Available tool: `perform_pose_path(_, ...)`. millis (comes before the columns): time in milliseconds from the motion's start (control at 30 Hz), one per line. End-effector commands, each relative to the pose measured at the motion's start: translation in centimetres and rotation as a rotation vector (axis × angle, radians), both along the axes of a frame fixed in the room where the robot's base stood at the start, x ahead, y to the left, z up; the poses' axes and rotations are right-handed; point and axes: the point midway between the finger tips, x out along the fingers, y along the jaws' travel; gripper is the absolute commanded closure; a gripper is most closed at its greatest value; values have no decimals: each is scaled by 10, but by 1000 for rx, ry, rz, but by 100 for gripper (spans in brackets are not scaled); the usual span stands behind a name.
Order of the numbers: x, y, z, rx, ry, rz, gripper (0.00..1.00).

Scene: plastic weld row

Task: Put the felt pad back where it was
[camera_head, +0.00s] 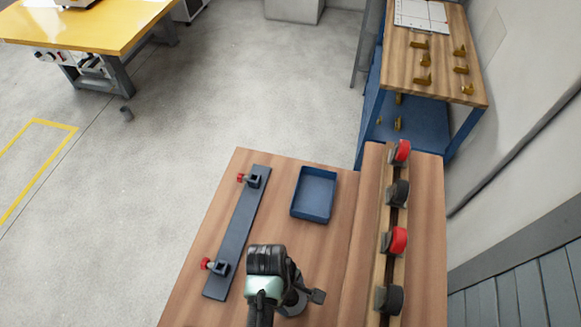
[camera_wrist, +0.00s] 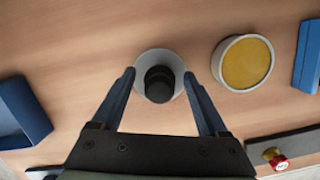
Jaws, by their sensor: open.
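My gripper (camera_wrist: 158,86) is open, its two blue fingers apart on either side of a round pale disc (camera_wrist: 142,68) with a black knob (camera_wrist: 159,80) standing in its middle. I cannot tell whether the fingers touch it. A round piece with a yellow face and pale rim (camera_wrist: 245,63) lies on the wood to the right. I cannot tell for sure which of these is the felt pad.
A blue tray (camera_head: 315,194) stands at the back of the bench; its inside looks empty. A dark bar with red-knobbed clamps (camera_head: 238,232) lies left. A raised rail with red and black pieces (camera_head: 396,241) runs along the right. A blue block (camera_wrist: 308,55) shows in the wrist view.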

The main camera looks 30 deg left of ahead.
Motion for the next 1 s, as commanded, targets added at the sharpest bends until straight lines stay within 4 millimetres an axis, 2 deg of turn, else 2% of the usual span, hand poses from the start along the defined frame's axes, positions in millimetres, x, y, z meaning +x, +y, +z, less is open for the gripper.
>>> perform_pose_path(167, 1, 3, 16, 1, -3, 1, 23)
perform_pose_path(400, 0, 13, 66, 3, -5, 2, 23)
perform_pose_path(600, 0, 21, 102, 2, -4, 1, 23)
perform_pose_path(800, -2, 24, 119, 0, -1, 1, 23)
perform_pose_path(1000, -2, 24, 121, 0, 0, 1, 23)
